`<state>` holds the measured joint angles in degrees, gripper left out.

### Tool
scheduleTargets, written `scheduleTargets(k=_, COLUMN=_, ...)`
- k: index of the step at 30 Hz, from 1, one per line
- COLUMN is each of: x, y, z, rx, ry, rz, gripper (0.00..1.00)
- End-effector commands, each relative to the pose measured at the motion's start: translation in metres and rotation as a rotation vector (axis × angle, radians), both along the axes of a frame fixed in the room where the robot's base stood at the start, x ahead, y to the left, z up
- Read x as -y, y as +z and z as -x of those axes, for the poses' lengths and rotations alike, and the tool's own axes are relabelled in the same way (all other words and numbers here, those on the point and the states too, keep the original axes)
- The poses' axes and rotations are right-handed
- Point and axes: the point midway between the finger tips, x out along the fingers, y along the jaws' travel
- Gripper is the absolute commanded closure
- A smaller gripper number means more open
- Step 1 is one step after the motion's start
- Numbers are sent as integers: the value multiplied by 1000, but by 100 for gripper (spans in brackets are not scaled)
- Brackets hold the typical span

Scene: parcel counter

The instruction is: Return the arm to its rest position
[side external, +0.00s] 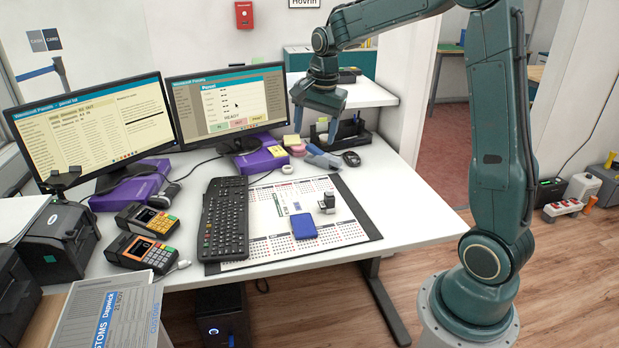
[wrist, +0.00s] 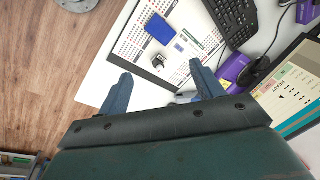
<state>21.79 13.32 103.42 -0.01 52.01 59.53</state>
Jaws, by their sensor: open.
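My arm (side external: 492,130) is teal and stands on its round base at the right of the desk in the side view. My gripper (side external: 313,125) hangs above the back right of the desk, in front of the right monitor's edge. In the wrist view my gripper (wrist: 163,90) shows two blue-grey fingers spread wide apart with nothing between them. The desk (side external: 400,205) and part of the calendar mat (side external: 345,205) lie below and in front of it.
A blue booklet (side external: 304,225) and a small stamp (side external: 327,203) lie on the mat. A black keyboard (side external: 223,220), two card terminals (side external: 143,252), two monitors (side external: 228,105) and a black desk organizer (side external: 345,133) stand around. The desk's right front part is bare.

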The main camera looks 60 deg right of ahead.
Motion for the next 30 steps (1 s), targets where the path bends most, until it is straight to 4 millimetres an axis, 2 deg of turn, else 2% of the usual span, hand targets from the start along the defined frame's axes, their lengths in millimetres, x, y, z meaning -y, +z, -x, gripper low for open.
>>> scheduleTargets(k=1, x=-11, y=10, z=8, rx=12, ry=55, rz=13, gripper=34)
scheduleTargets(k=6, x=-42, y=32, z=34, rx=38, ry=237, rz=55, gripper=34)
scheduleTargets(k=15, x=-91, y=58, z=87, rx=85, ry=557, rz=138, gripper=34)
scheduleTargets(k=22, x=-121, y=66, z=132, rx=121, ry=798, rz=210, gripper=34)
scheduleTargets(k=30, x=-147, y=62, z=185, rx=164, ry=1077, rz=305, gripper=34)
